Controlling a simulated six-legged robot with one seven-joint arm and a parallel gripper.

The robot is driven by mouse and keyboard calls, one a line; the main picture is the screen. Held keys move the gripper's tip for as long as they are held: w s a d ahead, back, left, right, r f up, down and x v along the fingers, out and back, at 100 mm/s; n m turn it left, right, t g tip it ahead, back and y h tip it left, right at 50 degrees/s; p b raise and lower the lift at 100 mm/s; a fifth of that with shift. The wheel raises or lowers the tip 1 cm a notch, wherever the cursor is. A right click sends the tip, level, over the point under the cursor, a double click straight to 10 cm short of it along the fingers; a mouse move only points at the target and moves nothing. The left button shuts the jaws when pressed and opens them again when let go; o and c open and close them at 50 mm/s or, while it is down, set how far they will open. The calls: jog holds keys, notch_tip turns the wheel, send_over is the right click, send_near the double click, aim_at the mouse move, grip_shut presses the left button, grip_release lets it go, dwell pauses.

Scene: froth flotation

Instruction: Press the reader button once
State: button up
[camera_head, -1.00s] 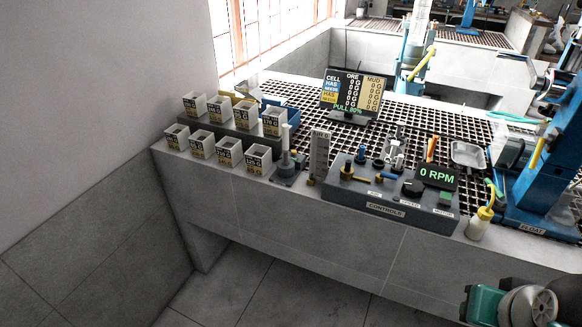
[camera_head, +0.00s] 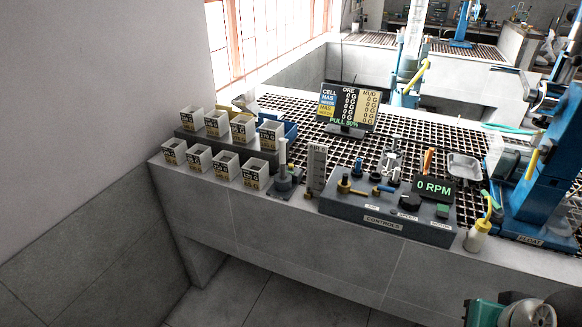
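No button labelled as the reader's can be made out. A dark display screen (camera_head: 347,107) with a cell, ore and mud table stands on the grating at the back of the bench. A grey control box (camera_head: 385,220) labelled "CONTROLS" sits at the bench's front edge. It carries a small screen (camera_head: 434,188) reading "0 RPM", a green square button (camera_head: 443,211) at its right end, black knobs, and brass and blue valve handles. The small labels on its front are too small to read. My gripper is not in view.
Several labelled white cups (camera_head: 199,158) stand in two rows at the left end. The floor (camera_head: 290,306) in front is clear.

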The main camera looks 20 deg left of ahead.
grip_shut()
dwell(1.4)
